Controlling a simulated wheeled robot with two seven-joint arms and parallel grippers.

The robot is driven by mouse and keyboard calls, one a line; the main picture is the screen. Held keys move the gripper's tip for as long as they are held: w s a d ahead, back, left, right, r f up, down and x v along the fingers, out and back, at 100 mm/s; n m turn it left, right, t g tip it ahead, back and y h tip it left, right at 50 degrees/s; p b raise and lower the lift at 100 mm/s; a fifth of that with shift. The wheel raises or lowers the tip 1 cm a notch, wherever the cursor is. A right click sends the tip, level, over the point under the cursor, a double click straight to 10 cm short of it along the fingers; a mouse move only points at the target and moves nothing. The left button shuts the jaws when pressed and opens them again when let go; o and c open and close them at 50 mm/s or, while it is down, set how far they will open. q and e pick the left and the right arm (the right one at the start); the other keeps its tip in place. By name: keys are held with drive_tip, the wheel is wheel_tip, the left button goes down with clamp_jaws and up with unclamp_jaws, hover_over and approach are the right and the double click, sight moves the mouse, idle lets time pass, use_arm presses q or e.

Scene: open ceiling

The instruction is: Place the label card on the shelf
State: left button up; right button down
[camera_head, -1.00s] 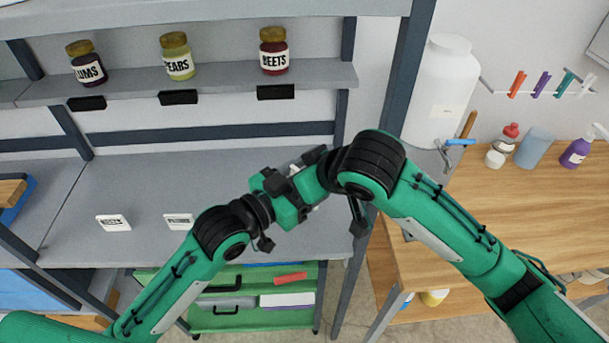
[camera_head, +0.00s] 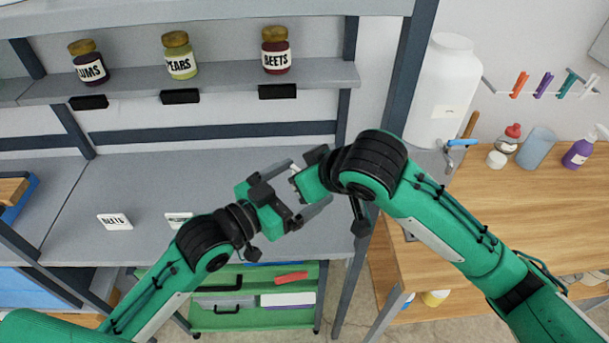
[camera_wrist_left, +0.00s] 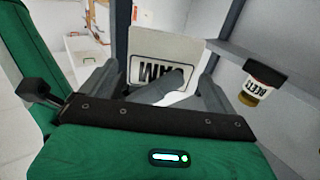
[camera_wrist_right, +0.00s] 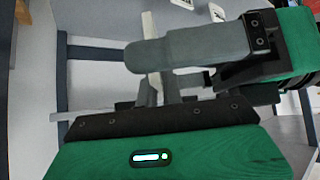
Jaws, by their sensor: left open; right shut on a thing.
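The label card is a pale card with dark lettering, partly hidden. It shows in the left wrist view (camera_wrist_left: 148,46), and edge-on as a thin pale strip in the right wrist view (camera_wrist_right: 149,25). My right gripper (camera_head: 296,174) is shut on it, above the lower shelf. My left gripper (camera_head: 298,190) is open, close in front of it, with its fingers spread to either side of the card in the left wrist view. Jars of plums (camera_head: 89,64), pears (camera_head: 179,58) and beets (camera_head: 276,54) stand on the upper shelf (camera_head: 225,82), with black holders (camera_head: 180,97) along its front edge.
A dark upright post (camera_head: 390,100) stands right of the shelves. A wooden bench (camera_head: 510,215) with bottles is at right.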

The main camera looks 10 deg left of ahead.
use_arm(q)
drive_tip(key=s+a+f+n+g+y, duration=0.15)
drive_tip(key=s+a+f, duration=0.25)
drive_tip(key=f, duration=0.7)
drive_tip(key=s+a+f+n+g, duration=0.2)
drive_tip(key=s+a+f, duration=0.25)
drive_tip(key=f, duration=0.65)
drive_tip(key=s+a+f+n+g+y, duration=0.1)
drive_tip(key=s+a+f+n+g, duration=0.3)
drive_tip(key=f, duration=0.7)
drive_tip(key=s+a+f+m+t+y, duration=0.1)
drive_tip(key=s+a+f+y, duration=0.15)
drive_tip(key=a+f, duration=0.65)
drive_tip(key=s+a+f+m+y, duration=0.15)
drive_tip(key=f+y, duration=0.25)
drive_tip(key=f, duration=1.2)
drive_tip(key=s+f+n+g+y, duration=0.1)
drive_tip(key=s+f+g+y, duration=0.1)
drive_tip(key=s+f, duration=0.7)
drive_tip(key=s+d+f+g, duration=0.2)
drive_tip(key=s+f, duration=0.2)
drive_tip(key=s, duration=0.3)
drive_tip(key=s+d+f+g, duration=0.2)
drive_tip(key=s+d+f, duration=0.1)
drive_tip(key=s, duration=0.4)
drive_tip(key=shift+s+d+f+y, duration=0.2)
drive_tip(key=shift+s+f+y, duration=0.1)
drive_tip(key=shift+f, duration=0.4)
